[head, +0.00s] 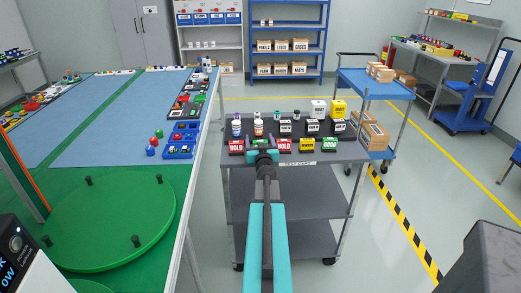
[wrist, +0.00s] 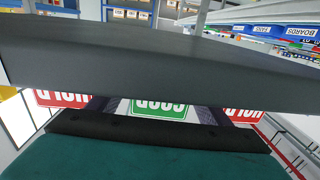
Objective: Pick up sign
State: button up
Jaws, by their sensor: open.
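A row of small signs stands along the front edge of the cart top. My gripper (head: 262,156) is at that edge, in front of a green sign (head: 261,142) between two red HOLD signs (head: 236,146) (head: 284,145). My gripper partly hides this green sign. In the wrist view a green GOOD sign (wrist: 159,107) shows between my dark open fingers, partly hidden by a wide dark grey shape. Red signs (wrist: 62,99) (wrist: 243,115) flank it. I cannot tell whether the fingers touch it. A yellow sign (head: 307,145) and another green GOOD sign (head: 329,144) stand farther right.
Bottles (head: 236,128) and several black, white and yellow boxes (head: 318,109) stand behind the signs on the grey cart (head: 290,187). The green turntable (head: 110,220) and blue-topped line are left. A blue cart (head: 372,89) with cartons is behind right. Floor right of the grey cart is open.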

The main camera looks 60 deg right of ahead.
jog(key=shift+d, duration=0.1)
dwell(0.5)
jog(key=c, duration=1.2)
